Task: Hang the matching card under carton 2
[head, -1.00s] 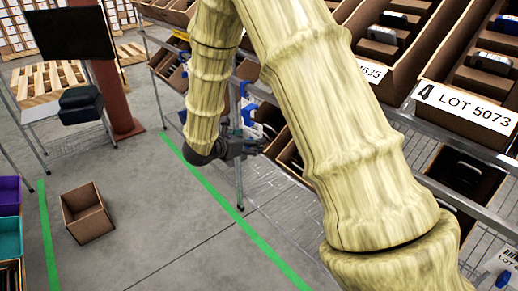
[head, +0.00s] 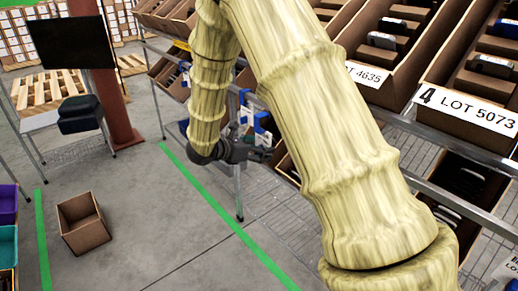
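My gripper (head: 264,153) is dark grey and small in the head view, low beside the rack, at the end of my pale yellow arm. Its fingers are too small and dark to tell open from shut. Blue-and-white cards (head: 263,124) show just above it and to its upper left (head: 246,115). I cannot tell whether the gripper touches or holds one. Carton 4 (head: 433,84) is tilted on the rack at right, labelled LOT 5073. The carton left of it has a label (head: 369,75) ending in 4635, partly hidden by my arm. I cannot make out carton 2 or its number.
A metal rack rail (head: 440,145) runs below the cartons, with a lower shelf of dark contents (head: 462,185). An open brown box (head: 83,222) stands on the floor at left. A green floor line (head: 215,208) crosses the clear floor. A red post (head: 113,90) stands behind.

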